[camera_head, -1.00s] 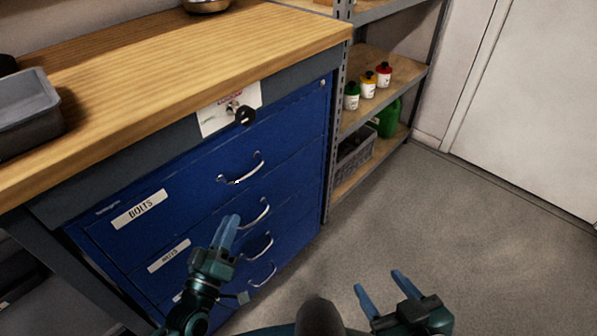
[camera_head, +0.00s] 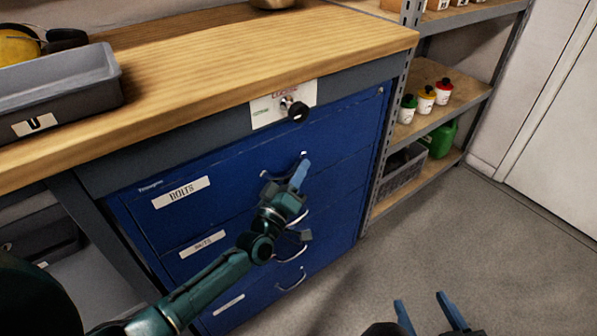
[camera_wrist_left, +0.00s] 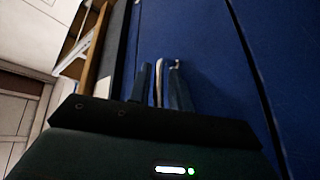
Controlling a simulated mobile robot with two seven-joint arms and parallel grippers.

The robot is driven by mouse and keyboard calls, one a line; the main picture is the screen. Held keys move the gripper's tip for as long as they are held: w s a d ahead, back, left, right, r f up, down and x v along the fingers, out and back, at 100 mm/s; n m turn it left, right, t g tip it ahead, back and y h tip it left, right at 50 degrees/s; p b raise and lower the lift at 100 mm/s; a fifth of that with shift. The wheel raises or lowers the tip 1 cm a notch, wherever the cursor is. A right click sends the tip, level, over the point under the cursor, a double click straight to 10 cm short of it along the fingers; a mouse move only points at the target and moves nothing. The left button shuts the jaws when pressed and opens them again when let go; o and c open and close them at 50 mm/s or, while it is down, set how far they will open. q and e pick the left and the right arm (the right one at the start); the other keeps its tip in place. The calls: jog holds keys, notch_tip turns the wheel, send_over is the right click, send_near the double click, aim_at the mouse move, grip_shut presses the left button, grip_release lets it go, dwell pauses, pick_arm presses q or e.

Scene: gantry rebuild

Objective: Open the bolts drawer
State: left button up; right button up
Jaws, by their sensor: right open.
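The bolts drawer (camera_head: 235,185) is the top blue drawer, with a white "BOLTS" label (camera_head: 181,192); its front is flush with the cabinet, shut. Its curved metal handle (camera_head: 303,154) is partly hidden behind my left gripper (camera_head: 300,176). In the left wrist view the handle (camera_wrist_left: 159,80) stands between the two fingers of my left gripper (camera_wrist_left: 159,88), with a narrow gap showing beside it, so the fingers look open around it. My right gripper (camera_head: 428,314) is open and empty, low over the floor at the bottom edge.
More blue drawers with handles (camera_head: 291,281) lie below. A dark knob (camera_head: 298,112) on a white plate sits above the drawer. A grey bin (camera_head: 60,90) stands on the wooden worktop (camera_head: 230,70). A shelf rack (camera_head: 400,120) stands right; the floor (camera_head: 470,240) before it is clear.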

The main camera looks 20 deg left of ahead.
pick_arm(q)
jog(key=shift+w+r, duration=0.1)
jog(key=shift+w, duration=0.1)
grip_shut()
dwell(0.4)
